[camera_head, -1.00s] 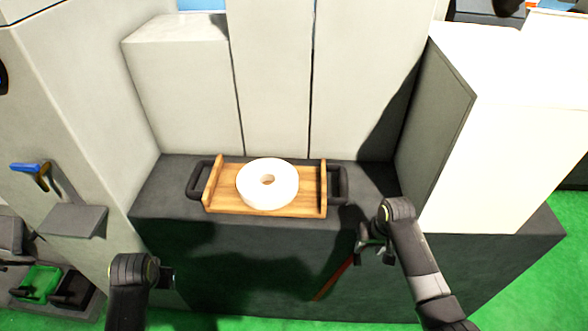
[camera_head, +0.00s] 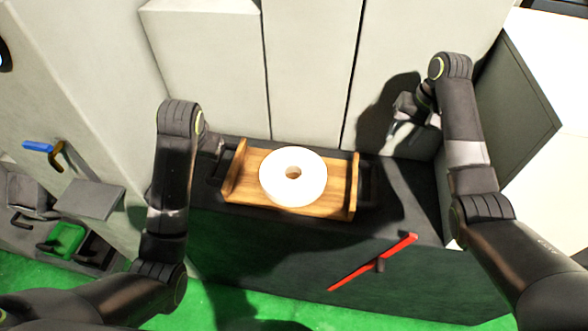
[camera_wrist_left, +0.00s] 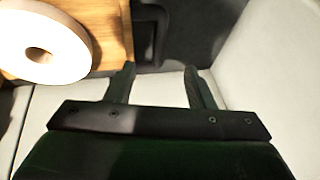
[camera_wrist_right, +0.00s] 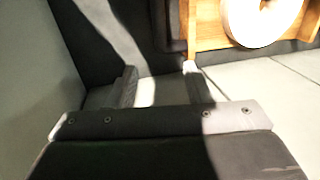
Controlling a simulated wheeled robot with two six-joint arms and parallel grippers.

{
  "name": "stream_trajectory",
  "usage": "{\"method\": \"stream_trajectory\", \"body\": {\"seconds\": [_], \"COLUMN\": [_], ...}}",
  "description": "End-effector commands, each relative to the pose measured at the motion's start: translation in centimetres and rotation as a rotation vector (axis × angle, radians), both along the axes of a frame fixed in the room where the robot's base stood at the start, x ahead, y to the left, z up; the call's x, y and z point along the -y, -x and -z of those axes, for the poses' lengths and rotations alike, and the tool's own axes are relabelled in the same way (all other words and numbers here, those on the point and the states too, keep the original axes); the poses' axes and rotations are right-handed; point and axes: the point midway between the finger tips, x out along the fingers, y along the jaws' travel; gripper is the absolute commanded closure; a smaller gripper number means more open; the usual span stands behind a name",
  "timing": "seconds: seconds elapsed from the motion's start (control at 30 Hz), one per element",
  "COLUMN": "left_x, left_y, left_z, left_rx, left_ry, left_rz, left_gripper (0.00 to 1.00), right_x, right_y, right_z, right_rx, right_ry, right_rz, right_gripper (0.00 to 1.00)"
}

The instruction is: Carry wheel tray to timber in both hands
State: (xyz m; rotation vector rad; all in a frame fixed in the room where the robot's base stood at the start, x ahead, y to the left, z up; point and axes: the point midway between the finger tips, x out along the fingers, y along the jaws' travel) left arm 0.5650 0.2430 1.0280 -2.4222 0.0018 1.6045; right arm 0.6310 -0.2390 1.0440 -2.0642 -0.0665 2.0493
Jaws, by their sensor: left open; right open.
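The wooden wheel tray (camera_head: 243,196) sits on the dark ledge, with a raised wooden board and a black handle at each end. A white grinding wheel (camera_head: 310,188) with a centre hole lies flat on it. The wheel also shows in the left wrist view (camera_wrist_left: 62,62) and the right wrist view (camera_wrist_right: 240,22). My left gripper (camera_wrist_left: 158,78) is open and empty, near the tray's left handle and not around it. My right gripper (camera_head: 400,122) is open and empty, above and right of the tray's right handle (camera_head: 364,187). The timber cannot be made out.
Pale grey machine panels (camera_head: 310,70) rise right behind the tray. A grey block with a white top (camera_head: 515,95) stands at the right. Bins, one green (camera_head: 66,240), are at the lower left.

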Motion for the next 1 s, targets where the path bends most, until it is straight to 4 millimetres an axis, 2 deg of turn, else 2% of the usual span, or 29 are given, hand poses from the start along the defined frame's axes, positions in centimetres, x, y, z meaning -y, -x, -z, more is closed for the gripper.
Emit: {"method": "stream_trajectory", "body": {"seconds": [0.37, 0.47, 1.0], "left_x": [-0.1, -0.3, -1.5], "left_y": [-0.2, -0.6, -4.4], "left_z": [0.6, 1.7, 10.3], "left_rx": [-0.001, -0.004, -0.004], "left_ry": [0.000, -0.001, -0.001], "left_rz": [0.000, -0.001, -0.001], "left_gripper": [0.51, 0.51, 0.51], "right_x": [-0.1, -0.4, -2.2], "right_y": [0.0, 0.0, -0.1], "right_z": [0.7, 1.8, 11.1], "right_rx": [-0.001, -0.003, -0.003], "right_ry": [0.000, -0.001, 0.000], "right_rz": [0.000, 0.000, 0.000], "right_gripper": [0.54, 0.54, 0.54]}}
